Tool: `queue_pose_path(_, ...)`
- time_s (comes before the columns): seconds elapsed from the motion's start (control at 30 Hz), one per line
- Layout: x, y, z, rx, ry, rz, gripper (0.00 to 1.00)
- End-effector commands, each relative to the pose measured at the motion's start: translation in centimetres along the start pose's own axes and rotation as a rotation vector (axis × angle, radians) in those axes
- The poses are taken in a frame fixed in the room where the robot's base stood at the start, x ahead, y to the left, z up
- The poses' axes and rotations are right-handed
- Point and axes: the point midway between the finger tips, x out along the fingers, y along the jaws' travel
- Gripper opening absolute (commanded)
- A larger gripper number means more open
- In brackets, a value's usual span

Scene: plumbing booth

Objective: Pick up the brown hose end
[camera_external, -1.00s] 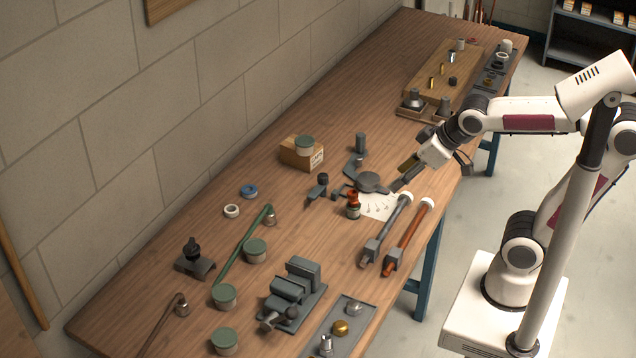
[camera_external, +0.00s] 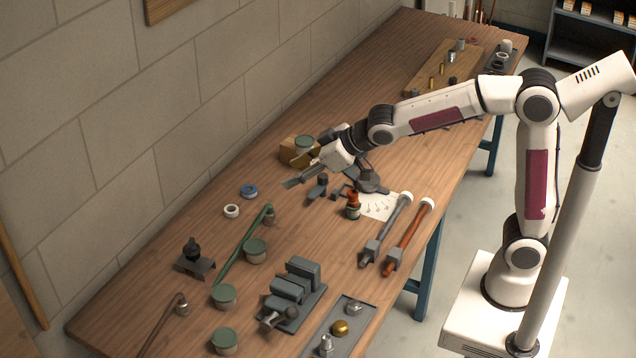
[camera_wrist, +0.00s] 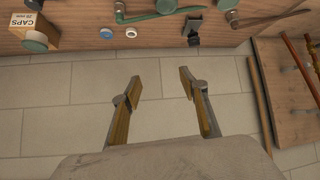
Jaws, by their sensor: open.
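The brown hose (camera_external: 162,325) lies at the near left end of the bench in the external view, curving up to a metal fitting at its end (camera_external: 183,307). In the wrist view the brown hose (camera_wrist: 265,20) shows at the top right, with its fitted end (camera_wrist: 233,16) pointing left. My gripper (camera_external: 298,174) is above the bench near the CAPS box, well apart from the hose. In the wrist view my gripper (camera_wrist: 160,86) is open and empty, with the wall behind its fingers.
A green hose (camera_external: 240,250), capped pots (camera_external: 224,297) and a vise (camera_external: 293,290) stand near the brown hose. A black fixture (camera_external: 193,260) is by the wall side. The CAPS box (camera_external: 290,155) is close behind my gripper. The block wall (camera_external: 110,110) borders the bench.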

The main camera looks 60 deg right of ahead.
Motion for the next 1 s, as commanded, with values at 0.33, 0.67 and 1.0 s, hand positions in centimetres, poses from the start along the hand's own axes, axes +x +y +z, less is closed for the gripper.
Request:
queue_pose_path(0.33,7.3,-4.8,-3.2,-0.052,0.085,-0.074,0.44)
queue_pose_path(0.67,13.8,-10.6,-4.8,-0.096,0.166,-0.161,0.44)
queue_pose_path(1.0,19.9,-17.4,-4.7,-0.136,0.242,-0.269,0.44)
